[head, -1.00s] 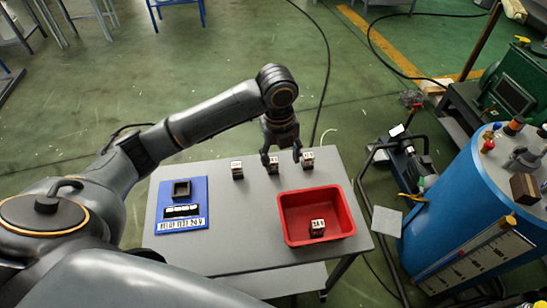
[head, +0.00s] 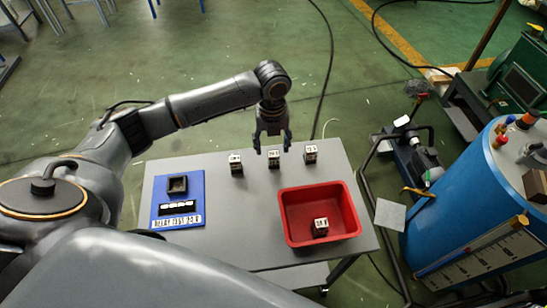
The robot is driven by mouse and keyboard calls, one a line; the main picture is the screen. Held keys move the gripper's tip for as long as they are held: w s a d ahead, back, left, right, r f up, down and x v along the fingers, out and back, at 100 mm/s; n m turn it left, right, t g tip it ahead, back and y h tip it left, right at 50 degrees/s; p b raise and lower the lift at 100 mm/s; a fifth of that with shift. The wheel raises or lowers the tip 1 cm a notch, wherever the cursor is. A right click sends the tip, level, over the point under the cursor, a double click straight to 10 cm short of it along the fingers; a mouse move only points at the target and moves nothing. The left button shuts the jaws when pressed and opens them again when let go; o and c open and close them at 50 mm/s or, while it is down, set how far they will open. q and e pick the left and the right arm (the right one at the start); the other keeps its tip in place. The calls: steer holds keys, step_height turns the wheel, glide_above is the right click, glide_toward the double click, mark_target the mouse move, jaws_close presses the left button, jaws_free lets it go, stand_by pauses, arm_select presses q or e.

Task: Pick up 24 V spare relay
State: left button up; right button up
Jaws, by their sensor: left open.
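Three small dark relays with pale labelled tops stand in a row along the far side of the grey table (head: 240,245): a left relay (head: 236,164), a middle relay (head: 273,160) and a right relay (head: 310,154). A fourth similar relay (head: 320,228) lies in the red bin (head: 284,217). The label print is too small to read, so I cannot tell which is the 24 V spare. My left gripper (head: 272,148) points down, open and empty, with its fingers above and behind the middle relay. My right gripper is not in view.
A blue relay test board (head: 196,192) with a dark socket (head: 177,185) lies at the table's left. Right of the table stand a black frame with hoses and a blue tank (head: 450,215). The table middle is clear.

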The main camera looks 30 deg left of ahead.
mark_target(273, 153)
arm_select(q)
step_height(273, 153, down, 4)
steer(key=shift+d+f+p, duration=0.15)
steer(key=shift+p, duration=0.15)
jaws_close()
